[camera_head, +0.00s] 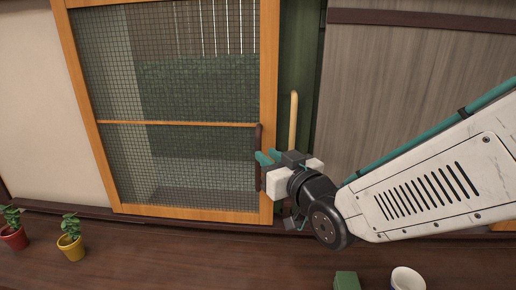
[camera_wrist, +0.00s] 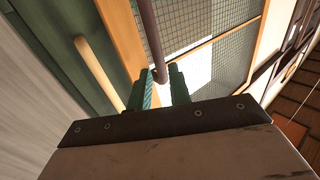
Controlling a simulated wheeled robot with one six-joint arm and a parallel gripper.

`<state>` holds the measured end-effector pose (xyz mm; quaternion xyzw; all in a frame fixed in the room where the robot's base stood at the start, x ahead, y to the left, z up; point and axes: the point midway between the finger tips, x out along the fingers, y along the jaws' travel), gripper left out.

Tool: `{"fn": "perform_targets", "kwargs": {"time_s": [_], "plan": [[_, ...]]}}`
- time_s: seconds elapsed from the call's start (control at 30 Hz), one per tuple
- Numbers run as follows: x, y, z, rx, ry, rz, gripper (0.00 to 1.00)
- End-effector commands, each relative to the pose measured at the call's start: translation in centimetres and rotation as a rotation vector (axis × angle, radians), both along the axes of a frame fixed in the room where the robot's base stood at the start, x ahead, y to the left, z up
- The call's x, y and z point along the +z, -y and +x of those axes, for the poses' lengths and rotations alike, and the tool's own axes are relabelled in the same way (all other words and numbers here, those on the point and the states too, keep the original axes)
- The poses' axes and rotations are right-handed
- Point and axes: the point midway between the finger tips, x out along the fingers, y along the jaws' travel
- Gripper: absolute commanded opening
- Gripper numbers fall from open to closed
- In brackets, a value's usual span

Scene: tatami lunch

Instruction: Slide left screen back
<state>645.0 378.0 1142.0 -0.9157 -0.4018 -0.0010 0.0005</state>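The sliding screen (camera_head: 180,124) has an orange wood frame and dark mesh, and stands at the left of the head view. Its dark brown upright handle (camera_head: 259,138) is on the right stile. It also shows in the wrist view (camera_wrist: 150,35). My gripper (camera_head: 267,157) is at the handle's mid height, its teal fingers pointing toward it. In the wrist view the fingers (camera_wrist: 162,82) stand apart, with the handle's end in line with the gap between them. I cannot tell whether they touch it. The gripper looks open.
A green panel (camera_head: 291,75) with a pale wooden handle (camera_head: 293,120) stands just right of the screen, beside a grey wood panel (camera_head: 400,80). Potted plants, one red (camera_head: 14,236) and one yellow (camera_head: 71,247), a green block (camera_head: 346,281) and a white cup (camera_head: 407,279) are in the foreground.

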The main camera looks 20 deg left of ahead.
Motion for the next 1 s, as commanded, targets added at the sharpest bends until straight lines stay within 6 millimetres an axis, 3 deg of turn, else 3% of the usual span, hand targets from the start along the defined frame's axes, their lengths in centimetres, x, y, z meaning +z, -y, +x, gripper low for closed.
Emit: {"fn": "perform_targets", "kwargs": {"time_s": [0.3,0.67,0.7,0.77,1.0], "plan": [[0.0,-3.4,3.2,-0.002,-0.001,-0.001,0.20],[0.0,-4.0,3.8,-0.002,-0.001,-0.001,0.20],[0.0,-4.0,3.8,-0.002,-0.001,-0.001,0.17],[0.0,-4.0,3.8,-0.002,-0.001,-0.001,0.00],[0.0,-4.0,3.9,-0.005,-0.001,-0.001,0.00]]}}
